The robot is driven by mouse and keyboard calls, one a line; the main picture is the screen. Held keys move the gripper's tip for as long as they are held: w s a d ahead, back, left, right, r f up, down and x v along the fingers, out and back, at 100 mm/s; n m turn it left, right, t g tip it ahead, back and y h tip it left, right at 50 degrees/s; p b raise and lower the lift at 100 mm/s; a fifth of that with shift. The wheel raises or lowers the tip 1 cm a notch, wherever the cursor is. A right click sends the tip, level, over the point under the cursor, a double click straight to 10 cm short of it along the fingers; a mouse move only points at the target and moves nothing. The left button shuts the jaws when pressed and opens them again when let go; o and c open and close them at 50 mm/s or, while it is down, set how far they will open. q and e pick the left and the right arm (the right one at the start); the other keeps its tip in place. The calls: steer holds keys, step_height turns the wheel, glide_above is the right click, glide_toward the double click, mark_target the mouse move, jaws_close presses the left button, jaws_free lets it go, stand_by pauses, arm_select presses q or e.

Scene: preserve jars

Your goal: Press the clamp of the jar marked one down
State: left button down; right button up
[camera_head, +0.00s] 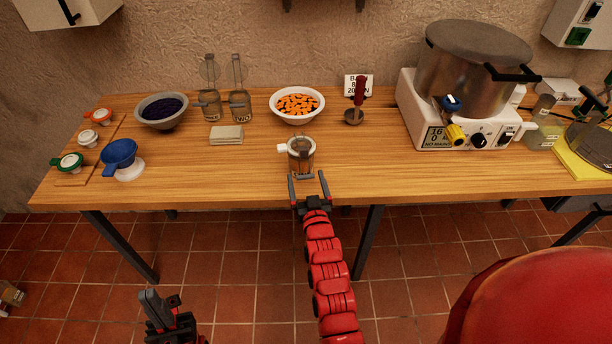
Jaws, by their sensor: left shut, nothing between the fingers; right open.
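A glass jar (301,157) with a metal-coloured top stands near the table's front edge, with a white piece at its upper left. I cannot read a number on it. Two more glass jars, one on the left (210,105) and one on the right (240,105), stand at the back with their lids raised; their labels are too small to read surely. My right gripper (308,180) is open just in front of the front jar, a finger to either side of its lower front; contact cannot be told. My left gripper (163,305) is shut and empty, low in front of the table.
A dark-filled bowl (162,111), a bowl of orange slices (297,105), pale folded cloths (226,135) and a blue funnel (119,154) stand around. A red-handled tool (357,98) and a large pot (470,68) on a white heater (424,119) are right.

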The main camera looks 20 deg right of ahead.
steer(key=shift+s, duration=0.15)
steer(key=shift+r, duration=0.1)
steer(key=shift+c, duration=1)
steer(key=c, duration=1.2)
steer(key=w+f+t+b, duration=0.1)
steer(key=t+b, duration=0.1)
steer(key=b, duration=0.3)
steer(key=f+t+b, duration=0.1)
steer(key=t+b, duration=0.1)
steer(key=b, duration=0.4)
steer(key=shift+w+d+f, duration=0.1)
steer(key=shift+w+f, duration=0.15)
steer(key=shift+w, duration=0.15)
steer(key=shift+r+t+h+b, duration=0.3)
steer(key=shift+t+b, duration=0.1)
steer(key=shift+r, duration=0.15)
